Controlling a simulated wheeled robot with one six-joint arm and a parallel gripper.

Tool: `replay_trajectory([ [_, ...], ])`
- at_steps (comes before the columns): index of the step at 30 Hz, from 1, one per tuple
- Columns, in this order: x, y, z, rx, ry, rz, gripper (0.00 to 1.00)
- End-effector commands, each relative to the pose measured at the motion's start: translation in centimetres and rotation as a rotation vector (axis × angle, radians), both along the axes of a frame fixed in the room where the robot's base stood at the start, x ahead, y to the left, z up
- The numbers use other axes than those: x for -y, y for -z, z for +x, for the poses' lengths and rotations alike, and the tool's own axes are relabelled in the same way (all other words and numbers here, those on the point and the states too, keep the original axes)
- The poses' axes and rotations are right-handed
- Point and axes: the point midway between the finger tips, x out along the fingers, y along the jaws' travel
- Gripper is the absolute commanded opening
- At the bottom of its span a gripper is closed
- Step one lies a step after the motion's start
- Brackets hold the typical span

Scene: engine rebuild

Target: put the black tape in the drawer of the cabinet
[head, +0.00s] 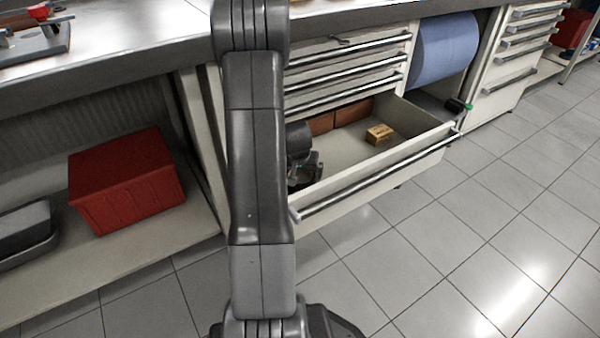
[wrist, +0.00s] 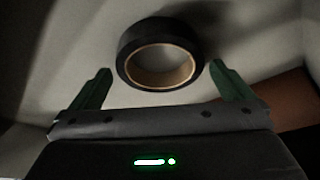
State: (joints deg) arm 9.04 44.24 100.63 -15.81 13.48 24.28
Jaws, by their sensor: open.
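The black tape (wrist: 160,30) is a dark roll with a tan core, just beyond my fingertips in the wrist view. My gripper (wrist: 160,72) is open, with one green-tinted finger to each side of the roll's near part. I see no clear grip on it. In the head view my gripper (head: 306,168) is down inside the left end of the open cabinet drawer (head: 410,148). My arm and gripper hide most of that end, so the tape is hard to make out there. I cannot tell whether the roll rests on the drawer floor.
The drawer also holds a small wooden block (head: 379,134) and reddish-brown boxes (head: 352,111) along its back. Closed drawers (head: 345,72) are above it. A blue roll (head: 443,50) sits to the right, a red bin (head: 125,180) on the left shelf. The tiled floor in front is clear.

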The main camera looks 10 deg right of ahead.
Motion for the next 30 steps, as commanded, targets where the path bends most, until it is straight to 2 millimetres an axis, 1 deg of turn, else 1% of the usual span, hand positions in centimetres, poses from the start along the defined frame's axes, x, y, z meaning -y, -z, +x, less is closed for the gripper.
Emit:
replay_trajectory([
  [1, -0.2, -1.7, -0.3, 0.004, 0.001, 0.0, 1.0],
  [3, -0.4, -3.2, -0.9, 0.005, 0.001, 0.0, 1.0],
  [9, -0.9, -7.0, -2.5, 0.003, 0.0, 0.0, 1.0],
  [12, -1.1, -8.3, -3.0, 0.004, 0.0, 0.0, 1.0],
  [15, -1.2, -9.1, -3.4, 0.002, 0.0, 0.0, 1.0],
  [18, -1.2, -9.4, -3.6, 0.0, 0.0, 0.0, 1.0],
  [30, -1.2, -9.4, -3.6, 0.001, 0.0, 0.0, 1.0],
])
